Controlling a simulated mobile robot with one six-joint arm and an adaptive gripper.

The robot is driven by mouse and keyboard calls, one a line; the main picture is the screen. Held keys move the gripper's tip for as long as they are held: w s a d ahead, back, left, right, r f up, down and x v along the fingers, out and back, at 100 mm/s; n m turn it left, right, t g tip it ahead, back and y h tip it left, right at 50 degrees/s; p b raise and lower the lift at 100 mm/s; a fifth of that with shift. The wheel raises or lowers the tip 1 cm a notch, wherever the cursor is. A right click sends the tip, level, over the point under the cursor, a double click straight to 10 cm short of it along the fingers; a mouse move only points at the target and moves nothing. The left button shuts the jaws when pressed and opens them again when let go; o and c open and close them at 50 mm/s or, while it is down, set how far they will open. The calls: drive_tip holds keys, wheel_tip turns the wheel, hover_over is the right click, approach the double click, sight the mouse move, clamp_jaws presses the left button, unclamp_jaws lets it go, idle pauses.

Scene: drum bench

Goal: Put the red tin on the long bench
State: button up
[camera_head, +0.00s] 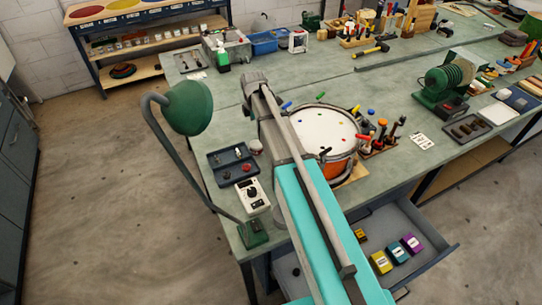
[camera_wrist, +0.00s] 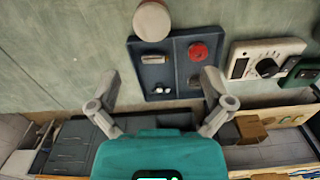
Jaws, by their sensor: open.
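No thing is clearly readable as a red tin. The tray also shows in the head view (camera_head: 226,174), on the green-topped long bench (camera_head: 226,108). My gripper (camera_wrist: 160,88) is open and empty, its fingers spread to either side of the tray's lower part in the wrist view. In the head view my arm hides it.
A pale round-topped object (camera_wrist: 152,20) and a white meter (camera_wrist: 266,60) stand close beside the tray. A green lamp (camera_head: 188,108) leans over the bench's left edge. An orange drum (camera_head: 342,170) stands right of my arm. An open drawer (camera_head: 432,240) holds several coloured boxes.

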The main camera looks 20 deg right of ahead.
drive_tip(key=s+d+m, duration=0.1)
drive_tip(key=s+m, duration=1.8)
drive_tip(key=s, duration=0.4)
drive_tip(key=shift+d, duration=0.4)
